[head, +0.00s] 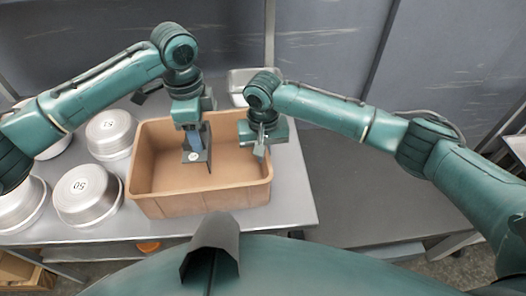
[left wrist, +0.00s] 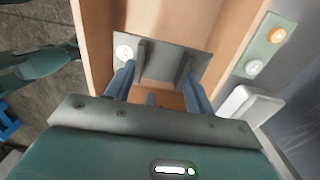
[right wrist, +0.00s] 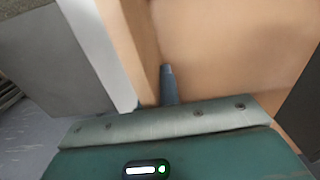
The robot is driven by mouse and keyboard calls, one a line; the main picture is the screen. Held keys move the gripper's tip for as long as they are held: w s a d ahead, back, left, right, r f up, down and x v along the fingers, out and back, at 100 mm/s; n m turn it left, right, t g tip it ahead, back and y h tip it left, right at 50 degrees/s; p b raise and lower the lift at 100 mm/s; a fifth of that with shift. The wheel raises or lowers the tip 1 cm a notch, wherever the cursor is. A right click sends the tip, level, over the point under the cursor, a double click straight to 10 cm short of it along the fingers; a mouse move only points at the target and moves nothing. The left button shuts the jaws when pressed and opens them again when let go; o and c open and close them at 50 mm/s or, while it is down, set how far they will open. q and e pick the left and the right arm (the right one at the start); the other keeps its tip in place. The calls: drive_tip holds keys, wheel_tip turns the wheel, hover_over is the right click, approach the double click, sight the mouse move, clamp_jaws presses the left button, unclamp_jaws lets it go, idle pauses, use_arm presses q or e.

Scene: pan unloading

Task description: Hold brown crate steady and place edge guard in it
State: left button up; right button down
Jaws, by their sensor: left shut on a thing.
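The brown crate (head: 160,205) stands on the steel table, its open top facing up. My left gripper (head: 195,143) is inside the crate's outline, shut on the dark grey edge guard (head: 203,156). The guard has a round white sticker and also shows between the fingers in the left wrist view (left wrist: 170,64). Whether it touches the crate floor I cannot tell. My right gripper (head: 261,146) is at the crate's right wall. In the right wrist view one finger (right wrist: 168,84) shows against the brown wall (right wrist: 230,45); the other finger is hidden, so its grip on the wall is unclear.
Several round metal pans (head: 88,194) stand upside down left of the crate, close to its wall. A metal container (head: 240,80) is behind the crate. The steel table (head: 290,200) has a bare strip to the right. A grey surface (head: 365,190) lies further right.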

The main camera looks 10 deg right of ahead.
use_arm(q)
drive_tip(key=shift+f, duration=0.3)
drive_tip(key=o, duration=1.1)
wheel_tip(320, 180, up, 12)
drive_tip(key=shift+r, duration=0.1)
use_arm(e)
drive_tip(key=c, duration=1.6)
unclamp_jaws()
drive_tip(key=shift+o, duration=0.2)
